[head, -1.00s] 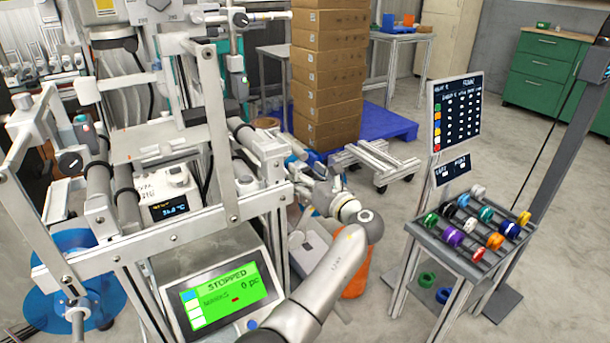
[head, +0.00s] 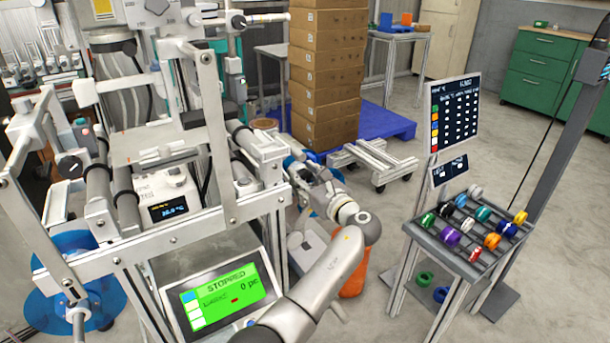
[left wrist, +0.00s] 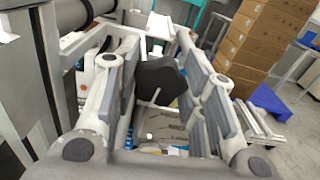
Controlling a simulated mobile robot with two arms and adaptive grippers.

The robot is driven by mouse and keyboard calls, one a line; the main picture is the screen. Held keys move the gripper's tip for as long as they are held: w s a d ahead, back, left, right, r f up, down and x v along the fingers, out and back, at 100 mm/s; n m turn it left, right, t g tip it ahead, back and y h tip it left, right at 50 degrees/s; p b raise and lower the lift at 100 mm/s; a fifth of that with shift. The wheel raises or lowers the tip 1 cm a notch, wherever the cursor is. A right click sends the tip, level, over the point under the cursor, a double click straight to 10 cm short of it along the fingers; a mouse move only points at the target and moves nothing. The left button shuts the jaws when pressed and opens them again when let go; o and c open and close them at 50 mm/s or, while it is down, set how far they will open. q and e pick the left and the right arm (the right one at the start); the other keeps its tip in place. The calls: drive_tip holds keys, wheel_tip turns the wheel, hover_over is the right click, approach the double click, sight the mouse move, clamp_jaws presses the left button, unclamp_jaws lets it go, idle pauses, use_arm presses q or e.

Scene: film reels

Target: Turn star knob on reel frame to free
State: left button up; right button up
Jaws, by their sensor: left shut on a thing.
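The black star knob (left wrist: 160,78) shows in the left wrist view between the two grey finger pads of my left gripper (left wrist: 162,88). The gripper is shut on it. In the head view my left gripper (head: 300,172) is at the right side of the metal reel frame (head: 160,242), and the knob cannot be made out there. The knob's marking or turn position cannot be read. A blue reel (head: 100,296) shows low at the left of the frame. My right gripper is out of view.
A screen (head: 218,295) reading STOPPED is on the machine's front. A stack of cardboard boxes (head: 325,85) stands on a blue pallet (head: 385,122) behind. A rack of coloured spools (head: 465,265) stands at the right, with open floor around it.

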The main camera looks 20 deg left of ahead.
use_arm(q)
drive_tip(key=shift+n, duration=0.3)
drive_tip(key=o, duration=1)
drive_tip(key=shift+o, duration=0.2)
drive_tip(key=v, duration=0.7)
drive_tip(key=shift+s+d, duration=0.2)
